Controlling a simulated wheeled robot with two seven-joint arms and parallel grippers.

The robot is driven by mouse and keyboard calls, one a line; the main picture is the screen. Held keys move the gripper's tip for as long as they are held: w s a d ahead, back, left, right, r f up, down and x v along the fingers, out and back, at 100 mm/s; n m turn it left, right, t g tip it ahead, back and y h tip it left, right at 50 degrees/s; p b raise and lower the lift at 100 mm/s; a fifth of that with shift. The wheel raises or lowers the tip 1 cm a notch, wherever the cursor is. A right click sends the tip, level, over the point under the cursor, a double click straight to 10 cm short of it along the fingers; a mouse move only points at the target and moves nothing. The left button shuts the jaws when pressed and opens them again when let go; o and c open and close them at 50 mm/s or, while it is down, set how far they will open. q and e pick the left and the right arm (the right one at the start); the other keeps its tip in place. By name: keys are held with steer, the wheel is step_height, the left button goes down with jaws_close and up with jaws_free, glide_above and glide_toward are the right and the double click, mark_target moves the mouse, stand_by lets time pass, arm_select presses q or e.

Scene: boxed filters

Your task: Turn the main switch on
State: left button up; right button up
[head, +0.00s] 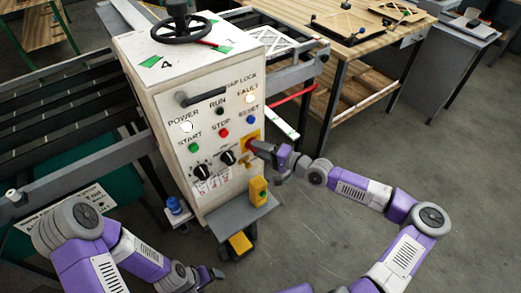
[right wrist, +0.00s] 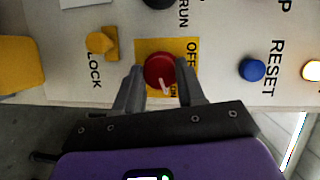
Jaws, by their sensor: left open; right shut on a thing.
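The main switch is a red round knob (right wrist: 158,68) on a yellow plate (right wrist: 185,45) marked OFF and, partly hidden, ON. It is on the front of the white control cabinet (head: 218,185). My right gripper (right wrist: 160,76) is shut on the knob, one finger on each side. The knob's white mark points toward the partly hidden ON label in the right wrist view. In the head view my right gripper (head: 260,149) covers much of the switch. My left gripper (head: 210,276) is open and empty, low in front of the cabinet. The POWER lamp (head: 187,127) looks bright white.
The FAULT lamp (head: 250,98) glows; the RUN lamp (head: 220,111) is dark. A yellow lock lever (right wrist: 100,43) is close to the switch. A yellow box (head: 258,190) sticks out below. A black handwheel (head: 180,30) tops the cabinet. Floor at right is clear.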

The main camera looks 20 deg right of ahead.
steer(key=o, duration=1)
steer(key=shift+o, duration=0.2)
steer(key=shift+d, duration=0.1)
steer(key=v, duration=0.7)
steer(key=shift+s, duration=0.2)
steer(key=shift+d, duration=0.1)
